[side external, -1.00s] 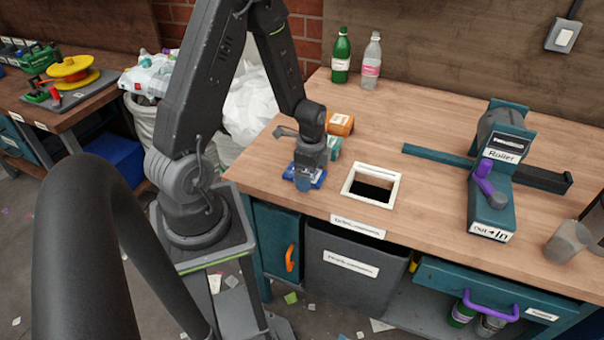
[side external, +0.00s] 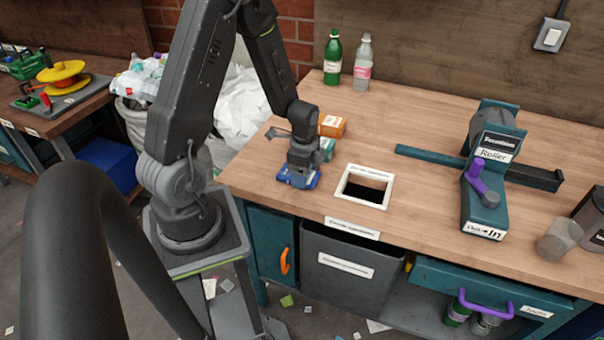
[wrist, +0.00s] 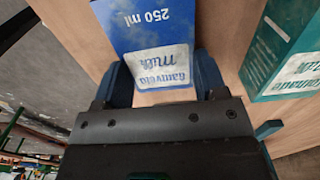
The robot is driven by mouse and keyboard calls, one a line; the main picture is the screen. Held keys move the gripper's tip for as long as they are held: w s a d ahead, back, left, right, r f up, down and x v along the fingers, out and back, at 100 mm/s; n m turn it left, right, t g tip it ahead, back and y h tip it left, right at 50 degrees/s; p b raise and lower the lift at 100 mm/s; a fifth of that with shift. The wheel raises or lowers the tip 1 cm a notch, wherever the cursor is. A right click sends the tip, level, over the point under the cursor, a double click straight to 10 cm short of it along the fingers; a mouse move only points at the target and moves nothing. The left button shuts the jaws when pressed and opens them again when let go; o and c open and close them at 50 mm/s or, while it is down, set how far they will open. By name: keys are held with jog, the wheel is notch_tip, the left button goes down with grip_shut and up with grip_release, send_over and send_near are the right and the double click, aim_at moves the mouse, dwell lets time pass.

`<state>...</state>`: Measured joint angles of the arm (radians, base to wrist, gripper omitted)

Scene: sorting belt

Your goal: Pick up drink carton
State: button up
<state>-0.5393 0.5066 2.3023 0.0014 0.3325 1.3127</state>
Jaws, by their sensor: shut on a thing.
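A blue drink carton (side external: 297,181) labelled milk, 250 ml, lies on the wooden bench near its left front edge. My gripper (side external: 299,174) is down at the carton and shut on it. In the wrist view the carton (wrist: 158,28) extends away from between the two blue fingers of my gripper (wrist: 165,75), its white label nearest them. The fingers hide part of its near end. A teal carton (side external: 328,149) stands just behind and to the right; it also shows in the wrist view (wrist: 286,50). An orange carton (side external: 333,126) is behind that.
A white-framed square opening (side external: 341,190) is right of the carton, above a grey bin (side external: 345,268). A green bottle (side external: 333,60) and a clear bottle (side external: 363,65) stand at the back. A roller device (side external: 490,180) is on the right. The bench middle is clear.

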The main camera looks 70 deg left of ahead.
jog(key=shift+r, duration=0.45)
notch_tip(320, 180, up, 3)
jog(key=shift+f, duration=0.15)
jog(key=s+a+r, duration=0.7)
jog(key=s, duration=0.2)
jog(key=shift+s, duration=0.2)
jog(key=shift+w, duration=0.15)
jog(key=w+d+t+h, duration=0.1)
jog(key=w+d, duration=0.7)
jog(key=w, duration=0.3)
jog(key=w+d+t+h, duration=0.1)
jog(key=w+d, duration=0.8)
jog(key=w, duration=0.3)
notch_tip(320, 180, down, 7)
jog(key=shift+a, duration=0.2)
jog(key=shift+f, duration=0.1)
